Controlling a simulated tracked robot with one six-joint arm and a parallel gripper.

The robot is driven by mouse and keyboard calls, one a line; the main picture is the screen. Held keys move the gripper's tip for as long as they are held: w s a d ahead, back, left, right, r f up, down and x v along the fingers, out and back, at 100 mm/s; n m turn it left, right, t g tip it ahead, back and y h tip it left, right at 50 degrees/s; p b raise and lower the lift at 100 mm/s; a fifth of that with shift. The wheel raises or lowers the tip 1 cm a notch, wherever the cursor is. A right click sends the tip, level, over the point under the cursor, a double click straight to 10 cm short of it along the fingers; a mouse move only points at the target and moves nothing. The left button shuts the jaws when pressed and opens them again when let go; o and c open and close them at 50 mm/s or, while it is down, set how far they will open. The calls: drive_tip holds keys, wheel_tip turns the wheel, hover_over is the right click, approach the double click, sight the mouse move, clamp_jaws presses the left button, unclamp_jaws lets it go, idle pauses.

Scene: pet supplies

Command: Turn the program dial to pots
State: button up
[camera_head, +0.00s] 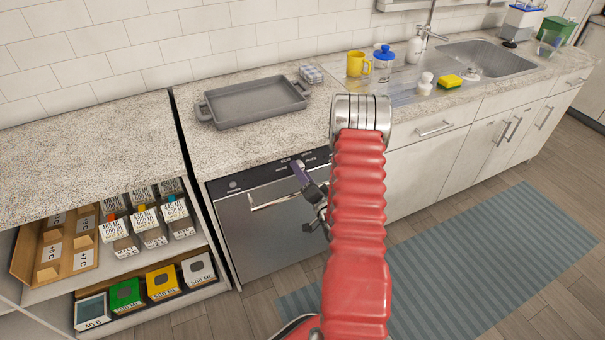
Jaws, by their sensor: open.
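The dishwasher (262,235) stands under the counter, with a dark control panel (258,179) along its top edge. Small pale markings show on the panel, too small to read. The program dial cannot be made out clearly; it seems to be hidden behind my gripper and arm. My gripper (306,182) is open in front of the right part of the panel, partly hidden by my red arm. A purple-grey part of it reaches up to the panel, and I cannot tell whether it touches.
A handle bar (275,200) crosses the dishwasher door just below the panel. A grey tray (254,101) lies on the counter above. Open shelves with packages (160,283) stand at left. A striped mat (455,265) covers the clear floor at right.

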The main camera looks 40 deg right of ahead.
drive_tip(key=v, duration=1.3)
drive_tip(key=shift+s, duration=0.25)
drive_tip(key=shift+a, duration=0.1)
